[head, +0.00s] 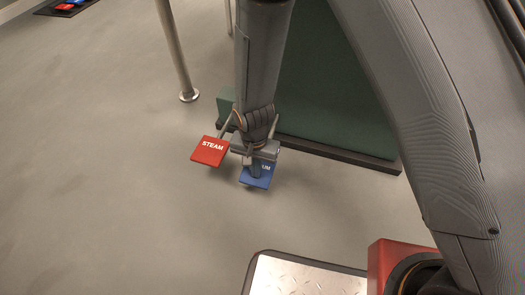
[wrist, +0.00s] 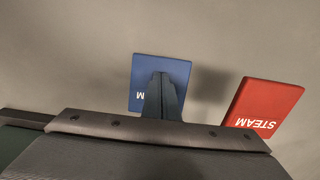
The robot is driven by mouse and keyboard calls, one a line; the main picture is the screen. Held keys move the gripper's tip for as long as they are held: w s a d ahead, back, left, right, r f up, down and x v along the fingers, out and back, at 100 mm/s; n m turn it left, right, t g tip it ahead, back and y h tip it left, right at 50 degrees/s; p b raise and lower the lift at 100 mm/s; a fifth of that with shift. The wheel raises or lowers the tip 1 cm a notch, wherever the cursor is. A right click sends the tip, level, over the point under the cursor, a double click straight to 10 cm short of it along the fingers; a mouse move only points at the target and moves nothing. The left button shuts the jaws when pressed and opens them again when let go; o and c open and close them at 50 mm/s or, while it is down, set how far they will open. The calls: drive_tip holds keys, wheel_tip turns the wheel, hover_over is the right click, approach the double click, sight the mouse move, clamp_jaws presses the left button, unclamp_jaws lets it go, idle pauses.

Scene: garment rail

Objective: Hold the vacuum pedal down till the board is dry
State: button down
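The blue pedal (head: 251,182) lies under my gripper (head: 256,173) in the head view; the letters "UM" show beside the fingers. In the wrist view the blue pedal (wrist: 143,66) is at the centre, with my gripper's fingers (wrist: 161,80) together over its middle and nothing between them. The fingertips are on or just above the pedal; I cannot tell if it is pressed down. The red pedal marked STEAM (head: 207,156) is to its left, and on the right in the wrist view (wrist: 265,100). I cannot make out the board or its dryness.
A dark green cabinet-like body (head: 335,85) stands behind the pedals. A metal post (head: 174,50) stands on the floor to the left. More red and blue pedals on a dark mat (head: 68,5) are at the far top left. The grey floor (head: 90,170) on the left is clear.

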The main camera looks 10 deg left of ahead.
wheel_tip(320, 180, up, 9)
drive_tip(key=p, duration=0.9)
drive_tip(key=shift+r, duration=0.15)
drive_tip(key=s+d+r+n, duration=0.2)
drive_tip(key=r, duration=0.9)
drive_tip(key=s+d+r+n, duration=0.1)
drive_tip(key=s+r, duration=0.1)
drive_tip(key=r, duration=0.9)
drive_tip(key=s+d+r+n+y+p, duration=0.1)
drive_tip(key=s+d+r+n, duration=0.1)
drive_tip(key=s+d+r, duration=0.35)
drive_tip(key=s+d+r+n+y, duration=0.1)
drive_tip(key=s+d+r+n, duration=0.2)
drive_tip(key=s+r, duration=0.5)
drive_tip(key=d+r+m+p, duration=0.2)
drive_tip(key=d+r+p, duration=0.5)
drive_tip(key=p, duration=0.5)
drive_tip(key=w+d+r+m+h+p, duration=0.1)
drive_tip(key=d+r+m+p, duration=0.1)
drive_tip(key=d+r+p, duration=0.5)
drive_tip(key=d+r+m+h+p, duration=0.1)
drive_tip(key=d+r+m+p, duration=0.2)
drive_tip(key=r+p, duration=1.2)
drive_tip(key=d+p, duration=0.3)
drive_tip(key=shift+w+d+p, duration=0.25)
drive_tip(key=shift+d+p, duration=0.15)
